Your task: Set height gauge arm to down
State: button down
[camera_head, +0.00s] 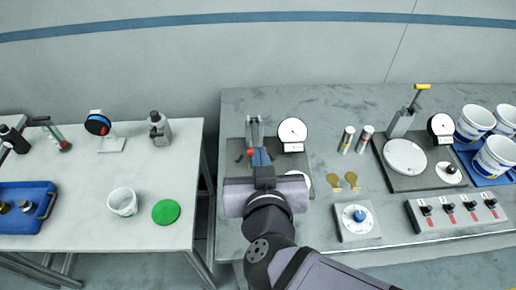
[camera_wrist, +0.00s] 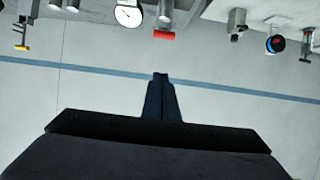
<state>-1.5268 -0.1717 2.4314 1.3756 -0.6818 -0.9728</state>
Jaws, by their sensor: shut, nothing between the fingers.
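A dark base plate (camera_head: 234,152) on the right bench carries a gauge station. It has a grey upright (camera_head: 254,128), a red-ended arm (camera_head: 250,153) and a white round dial (camera_head: 292,130). My gripper (camera_head: 261,153) is shut and empty, in front of the station, and hides part of the arm. The wrist view is upside down. There the red end (camera_wrist: 164,35) shows just beyond my shut fingertips (camera_wrist: 160,76), with a gap in the picture. The dial (camera_wrist: 129,15) is beside it. I cannot tell the arm's exact angle.
To the right stands another station with a yellow-handled lever (camera_head: 422,87) and a dial (camera_head: 440,124). Two silver cylinders (camera_head: 347,139), brass tags (camera_head: 351,180), a blue-knob dial (camera_head: 357,217) and a switch strip (camera_head: 456,211) lie nearby. White tubs (camera_head: 494,157) stand far right.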

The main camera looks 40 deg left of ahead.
jog(key=w+a+f+b, duration=0.1)
jog(key=w+a+f, duration=0.4)
jog(key=f, duration=0.3)
jog(key=shift+w+a+b, duration=0.4)
jog(key=shift+r, duration=0.1)
notch_tip(320, 180, down, 6)
jog(key=s+d+b, duration=0.1)
jog(key=b, duration=0.2)
jog(key=shift+s+d+f+b, duration=0.2)
jog(key=shift+s+d+b, duration=0.05)
jog(key=shift+b, duration=0.05)
jog(key=shift+r, duration=0.15)
